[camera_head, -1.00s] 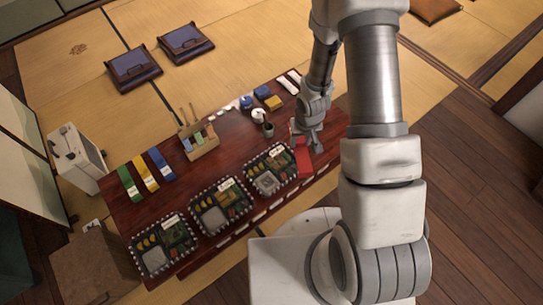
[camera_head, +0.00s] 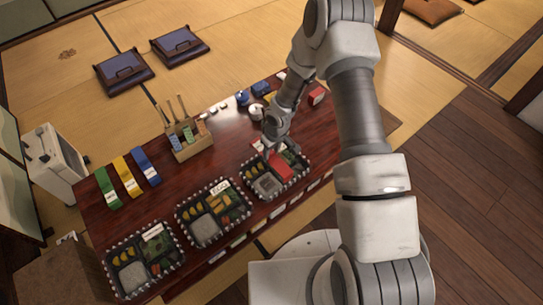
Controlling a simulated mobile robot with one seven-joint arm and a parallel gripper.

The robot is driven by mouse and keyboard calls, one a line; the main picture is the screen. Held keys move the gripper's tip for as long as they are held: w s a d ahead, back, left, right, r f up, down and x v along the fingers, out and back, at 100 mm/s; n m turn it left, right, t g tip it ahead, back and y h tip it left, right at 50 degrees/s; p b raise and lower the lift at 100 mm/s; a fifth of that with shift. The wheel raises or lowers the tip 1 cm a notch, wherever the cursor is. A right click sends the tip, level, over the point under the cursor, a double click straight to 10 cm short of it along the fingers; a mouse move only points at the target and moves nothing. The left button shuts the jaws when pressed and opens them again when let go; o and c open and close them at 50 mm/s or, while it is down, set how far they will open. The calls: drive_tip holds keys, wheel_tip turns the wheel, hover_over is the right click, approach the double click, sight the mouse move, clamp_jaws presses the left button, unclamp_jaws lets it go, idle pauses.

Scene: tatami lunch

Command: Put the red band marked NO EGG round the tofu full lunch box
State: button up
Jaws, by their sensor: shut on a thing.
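My gripper (camera_head: 270,148) is shut on the red band (camera_head: 281,166) and is over the right-hand lunch box (camera_head: 252,190). The band lies across or just above the middle of this box; I cannot tell whether it touches it. The wording on the band is not legible. The box is black with a dotted rim and holds several foods, partly hidden by the band and gripper. I cannot tell which box has the tofu.
Green (camera_head: 108,188), yellow (camera_head: 128,177) and blue (camera_head: 147,166) bands lie at the table's left. A wooden holder (camera_head: 192,149) stands at the back. A small red thing (camera_head: 317,95) is at the back right. White cards line the front edge. Bare table lies between bands and boxes.

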drive_tip(key=shift+f+b, duration=2.5)
drive_tip(key=shift+f, duration=1)
drive_tip(key=shift+f+b, duration=0.85)
drive_tip(key=shift+b, duration=0.1)
drive_tip(key=o, duration=1.2)
drive_tip(key=shift+o, duration=0.2)
drive_tip(key=shift+r, duration=0.1)
drive_tip(key=shift+r+p, duration=2.85)
drive_tip(key=shift+r, duration=1.1)
